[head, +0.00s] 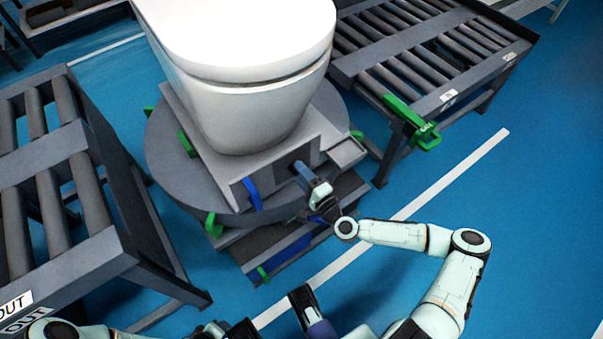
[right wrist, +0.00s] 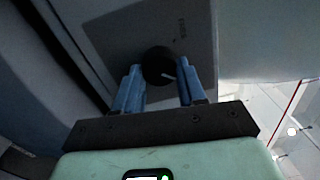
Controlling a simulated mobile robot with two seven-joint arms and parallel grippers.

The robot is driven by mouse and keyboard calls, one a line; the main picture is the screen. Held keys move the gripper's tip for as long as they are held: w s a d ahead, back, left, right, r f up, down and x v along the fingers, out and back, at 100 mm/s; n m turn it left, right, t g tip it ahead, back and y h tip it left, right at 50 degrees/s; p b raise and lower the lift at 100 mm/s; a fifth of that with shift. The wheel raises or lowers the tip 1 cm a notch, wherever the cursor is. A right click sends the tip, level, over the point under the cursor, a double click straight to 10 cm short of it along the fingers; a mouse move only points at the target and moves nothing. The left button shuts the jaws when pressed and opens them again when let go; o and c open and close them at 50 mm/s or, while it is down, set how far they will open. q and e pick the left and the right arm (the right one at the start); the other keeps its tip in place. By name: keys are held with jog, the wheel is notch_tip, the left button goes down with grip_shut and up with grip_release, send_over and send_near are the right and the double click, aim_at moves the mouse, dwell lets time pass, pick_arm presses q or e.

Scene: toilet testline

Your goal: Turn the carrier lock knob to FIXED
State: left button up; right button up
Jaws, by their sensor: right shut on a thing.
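The carrier lock knob (right wrist: 157,64) is a round black knob with a white pointer mark, on a grey plate (right wrist: 190,40) of the carrier. In the right wrist view it sits between the two blue fingers of my right gripper (right wrist: 158,84), which is shut on it. The pointer is toward the lower right in that view. Small lettering on the plate is too blurred to read. In the head view my right gripper (head: 300,171) meets the carrier's front face, and the knob is hidden there. Part of my left gripper (head: 303,299) shows at the bottom; its jaw state is unclear.
A white toilet (head: 238,100) stands on the carrier, over a round grey turntable (head: 168,155). A blue lever (head: 252,194) is left of my right gripper. Roller conveyors stand at left (head: 50,215) and upper right (head: 440,50), the latter with a green clamp (head: 410,120). Blue floor lies open at right.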

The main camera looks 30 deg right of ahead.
jog(key=o, duration=1.1)
jog(key=shift+c, duration=0.2)
pick_arm(q)
jog(key=shift+s+d+r+p, duration=0.2)
jog(key=shift+s+r+p, duration=0.15)
jog(key=shift+s, duration=0.15)
pick_arm(e)
jog(key=s+d, duration=0.1)
jog(key=s, duration=1.2)
jog(key=shift+s+f, duration=0.2)
jog(key=shift+f, duration=0.1)
